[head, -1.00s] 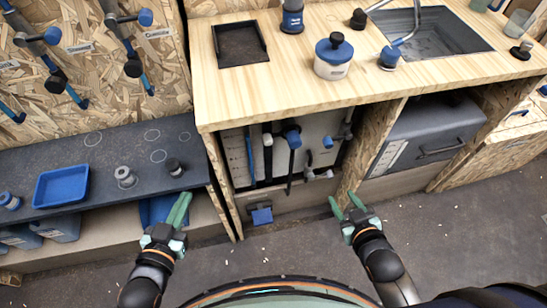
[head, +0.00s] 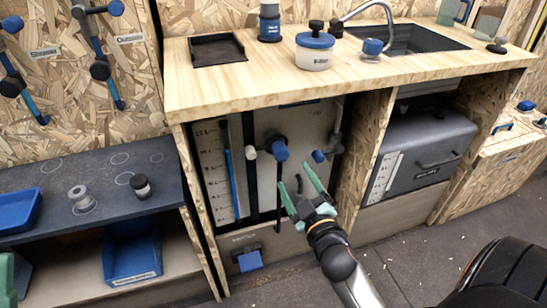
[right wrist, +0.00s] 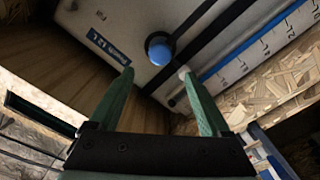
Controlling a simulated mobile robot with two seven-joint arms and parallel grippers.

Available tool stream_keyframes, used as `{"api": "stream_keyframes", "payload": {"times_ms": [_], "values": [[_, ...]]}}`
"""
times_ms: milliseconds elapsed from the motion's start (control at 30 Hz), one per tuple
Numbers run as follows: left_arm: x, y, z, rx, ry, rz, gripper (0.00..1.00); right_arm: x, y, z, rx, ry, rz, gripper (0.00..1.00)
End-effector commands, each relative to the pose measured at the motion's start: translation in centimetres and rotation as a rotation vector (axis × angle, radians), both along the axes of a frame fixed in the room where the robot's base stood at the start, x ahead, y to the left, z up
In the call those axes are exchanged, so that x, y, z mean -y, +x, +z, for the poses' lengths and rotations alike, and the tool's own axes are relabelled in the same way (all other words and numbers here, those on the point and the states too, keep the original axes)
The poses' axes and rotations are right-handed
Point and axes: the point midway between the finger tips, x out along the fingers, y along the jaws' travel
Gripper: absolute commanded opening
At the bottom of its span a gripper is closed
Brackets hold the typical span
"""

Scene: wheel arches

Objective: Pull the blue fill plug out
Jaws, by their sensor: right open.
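A small blue knob (head: 318,156) sits on the front of the grey tank panel (head: 300,128) under the counter; I take it as the fill plug.
Wooden posts frame the tank bay. A scale with a blue tube (head: 232,175) is at its left, a grey box (head: 425,150) in the bay to the right. A blue-lidded jar (head: 315,50) stands on the counter. Open floor lies in front.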

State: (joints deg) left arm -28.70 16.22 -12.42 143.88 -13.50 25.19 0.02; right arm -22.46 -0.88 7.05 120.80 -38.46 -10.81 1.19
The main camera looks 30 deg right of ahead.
Motion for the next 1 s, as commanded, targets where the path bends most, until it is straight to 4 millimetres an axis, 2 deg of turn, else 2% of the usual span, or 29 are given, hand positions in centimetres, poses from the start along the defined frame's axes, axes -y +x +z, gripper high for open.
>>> {"api": "stream_keyframes", "payload": {"times_ms": [300,500,700,1000], "values": [[0.0,0.1,-0.7,-0.007,-0.004,-0.005,0.00,1.4,5.7,0.0,0.003,-0.002,0.002,0.81],[0.1,0.1,-1.3,-0.012,-0.008,-0.011,0.00,2.1,8.8,0.0,0.001,0.000,0.001,0.81],[0.0,0.1,-1.6,-0.016,-0.012,-0.014,0.00,2.5,10.5,-0.1,0.000,0.001,0.001,0.81],[0.1,0.1,-1.6,-0.017,-0.014,-0.017,0.00,2.6,10.8,0.0,-0.002,0.001,0.001,0.81]]}}
